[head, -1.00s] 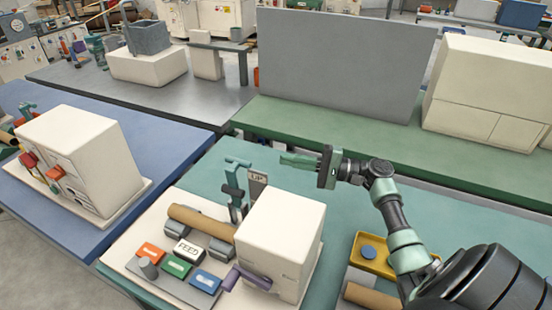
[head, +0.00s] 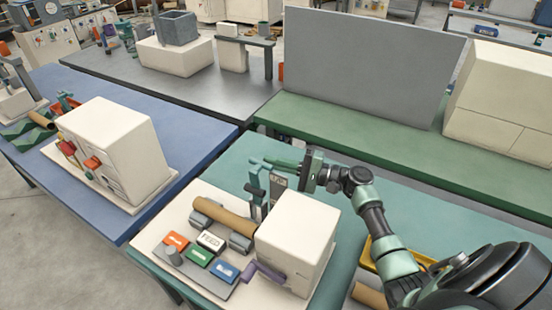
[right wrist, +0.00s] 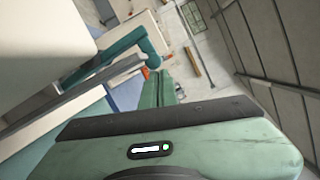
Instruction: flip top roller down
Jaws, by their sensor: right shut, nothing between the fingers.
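The spiral winder is a cream box (head: 298,235) on a pale base, with a cardboard tube (head: 225,216) lying across grey rollers (head: 240,243). The top roller's teal arm (head: 254,180) stands upright behind the tube, beside a grey plate marked "UP" (head: 277,187). My right gripper (head: 270,162) is shut and empty, its fingers pointing left at the top of the teal arm. They overlap it in the head view; I cannot tell whether they touch. In the right wrist view, a teal bar (right wrist: 115,52) lies left of the shut fingers (right wrist: 166,90). My left gripper is out of view.
A purple crank (head: 265,272) and orange, white, green and blue buttons (head: 198,257) are on the winder's front. A yellow tray (head: 373,252) lies right of it, partly behind my right arm. A grey panel (head: 375,75) stands on the green bench behind.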

